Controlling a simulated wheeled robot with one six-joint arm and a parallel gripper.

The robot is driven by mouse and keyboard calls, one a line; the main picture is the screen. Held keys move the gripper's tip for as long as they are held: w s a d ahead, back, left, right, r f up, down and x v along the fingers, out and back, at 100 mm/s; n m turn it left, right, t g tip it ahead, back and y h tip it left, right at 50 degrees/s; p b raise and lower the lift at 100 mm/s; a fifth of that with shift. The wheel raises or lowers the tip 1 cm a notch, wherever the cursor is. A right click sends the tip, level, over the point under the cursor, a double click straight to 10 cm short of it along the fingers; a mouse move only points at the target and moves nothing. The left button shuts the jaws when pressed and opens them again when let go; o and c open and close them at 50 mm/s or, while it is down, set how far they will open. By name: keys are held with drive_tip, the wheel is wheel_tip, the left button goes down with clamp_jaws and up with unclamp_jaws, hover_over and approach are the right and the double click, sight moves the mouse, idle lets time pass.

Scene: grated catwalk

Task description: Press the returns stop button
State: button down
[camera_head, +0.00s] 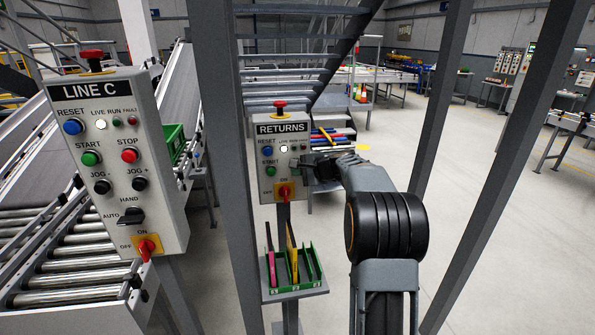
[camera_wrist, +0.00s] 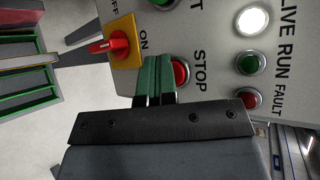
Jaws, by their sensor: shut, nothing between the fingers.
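The returns box (camera_head: 263,187) is a grey panel on a post in the middle of the head view, labelled RETURNS. Its red stop button (camera_wrist: 181,73) shows in the wrist view beside the word STOP, partly covered by my fingers; in the head view my gripper hides most or all of it. My gripper (camera_head: 304,166) is in front of the right side of the panel. In the wrist view my shut, empty gripper (camera_wrist: 156,72) has its green-padded fingertips overlapping the button's left edge. I cannot tell whether they touch it.
A red-and-yellow ON/OFF switch (camera_wrist: 118,45) lies left of my fingertips in the wrist view. The LINE C box (camera_head: 115,165) stands at left, beside a roller conveyor (camera_head: 60,270). A grey post (camera_head: 215,120) stands between the boxes. A green bin (camera_head: 308,275) sits below the returns panel.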

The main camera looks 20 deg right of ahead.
drive_tip(key=shift+s+f, duration=0.1)
idle(0.5)
drive_tip(key=shift+s+a+b, duration=0.2)
drive_tip(key=shift+s+b, duration=0.8)
drive_tip(key=shift+s+a+b, duration=0.25)
drive_tip(key=shift+s+b, duration=0.55)
drive_tip(key=shift+s, duration=0.45)
drive_tip(key=shift+s+a+b, duration=0.25)
drive_tip(key=shift+s+b, duration=0.55)
drive_tip(key=shift+s, duration=0.4)
